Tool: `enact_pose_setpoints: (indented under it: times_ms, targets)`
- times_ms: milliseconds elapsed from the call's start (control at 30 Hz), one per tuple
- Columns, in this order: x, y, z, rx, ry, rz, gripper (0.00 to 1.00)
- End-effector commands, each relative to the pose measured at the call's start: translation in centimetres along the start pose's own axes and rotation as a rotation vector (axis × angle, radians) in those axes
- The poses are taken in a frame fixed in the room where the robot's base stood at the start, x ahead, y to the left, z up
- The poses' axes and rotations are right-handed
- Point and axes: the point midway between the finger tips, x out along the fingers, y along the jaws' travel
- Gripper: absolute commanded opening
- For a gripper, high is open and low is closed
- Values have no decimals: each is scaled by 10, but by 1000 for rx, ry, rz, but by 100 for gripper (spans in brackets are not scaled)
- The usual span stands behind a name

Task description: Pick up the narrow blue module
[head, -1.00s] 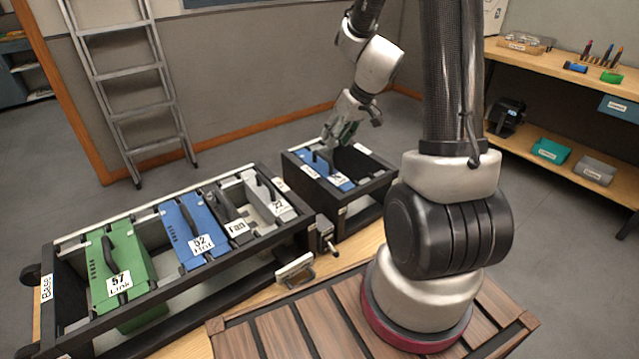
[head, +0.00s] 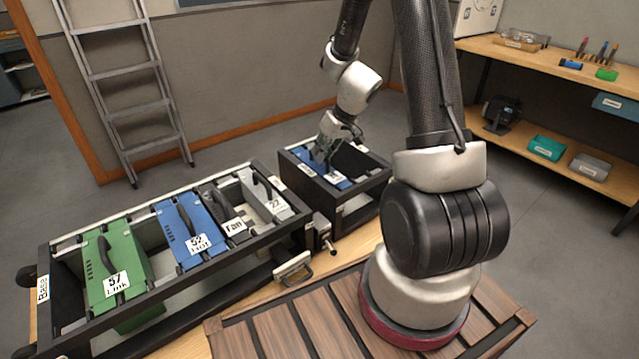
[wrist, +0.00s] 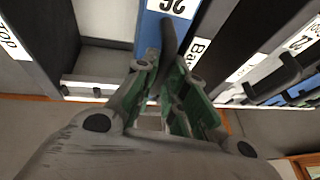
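The narrow blue module (head: 338,182) sits in the small black frame at the back, left of an empty bay. In the wrist view the blue module (wrist: 152,30) shows a white number label and a dark upright handle (wrist: 168,42). My gripper (head: 322,156) is right above the module, pointing down. In the wrist view its green-padded fingers (wrist: 166,66) are apart, one on each side of the handle's end. A gap shows between them, and I cannot see firm contact with the handle. In the head view the gripper hides most of the handle.
A long black rack (head: 172,312) at left holds a green module (head: 120,272), a wider blue module (head: 190,225), a dark module (head: 222,212) and a grey module (head: 262,198). The small frame (head: 360,195) has an empty bay right of the blue module.

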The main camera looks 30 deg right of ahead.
Motion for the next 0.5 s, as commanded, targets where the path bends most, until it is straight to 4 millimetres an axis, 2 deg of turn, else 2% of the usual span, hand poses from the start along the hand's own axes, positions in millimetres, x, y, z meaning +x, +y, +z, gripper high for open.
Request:
enact_pose_setpoints:
  times_ms: [500]
  targets:
    - [-1, 0, -1, -1, 2, 1, 0]
